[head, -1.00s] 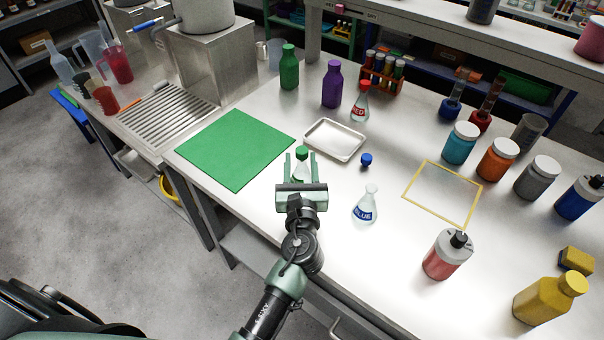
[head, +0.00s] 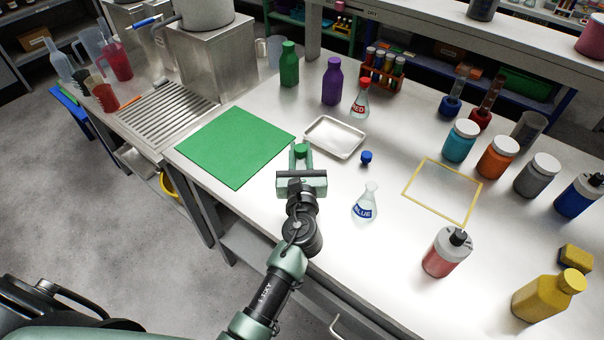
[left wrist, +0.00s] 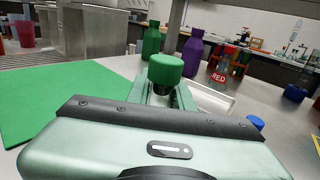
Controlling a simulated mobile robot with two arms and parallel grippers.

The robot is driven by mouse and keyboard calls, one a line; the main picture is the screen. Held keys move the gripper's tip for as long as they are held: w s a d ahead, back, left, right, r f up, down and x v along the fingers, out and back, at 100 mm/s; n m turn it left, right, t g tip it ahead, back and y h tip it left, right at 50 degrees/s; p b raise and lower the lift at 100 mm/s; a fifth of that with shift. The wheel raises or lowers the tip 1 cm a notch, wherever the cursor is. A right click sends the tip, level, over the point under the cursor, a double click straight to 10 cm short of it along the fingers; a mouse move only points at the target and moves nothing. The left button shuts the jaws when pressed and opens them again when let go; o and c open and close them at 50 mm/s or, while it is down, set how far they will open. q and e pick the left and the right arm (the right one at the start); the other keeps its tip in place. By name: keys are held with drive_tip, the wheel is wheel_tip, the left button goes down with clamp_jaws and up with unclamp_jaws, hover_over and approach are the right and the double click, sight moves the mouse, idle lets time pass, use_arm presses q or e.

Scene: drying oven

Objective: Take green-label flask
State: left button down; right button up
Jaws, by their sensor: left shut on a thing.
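The green-label flask shows only by its green stopper (head: 300,149); its body and label are hidden behind my left gripper. In the left wrist view the green stopper (left wrist: 165,69) stands upright between the fingers. My left gripper (head: 301,158) is shut on the flask, over the near part of the table. I cannot tell whether the flask touches the table. The red-label flask (head: 359,102) with a red stopper stands farther back, and the blue-label flask (head: 366,204) stands unstoppered to the right of my gripper. My right gripper is not in view.
A green mat (head: 235,146) lies left of the gripper. A white tray (head: 335,138) lies just behind it, with a blue stopper (head: 366,158) to the right. A yellow frame (head: 442,192) and several bottles and jars occupy the right side. Green (head: 289,65) and purple (head: 332,82) bottles stand behind.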

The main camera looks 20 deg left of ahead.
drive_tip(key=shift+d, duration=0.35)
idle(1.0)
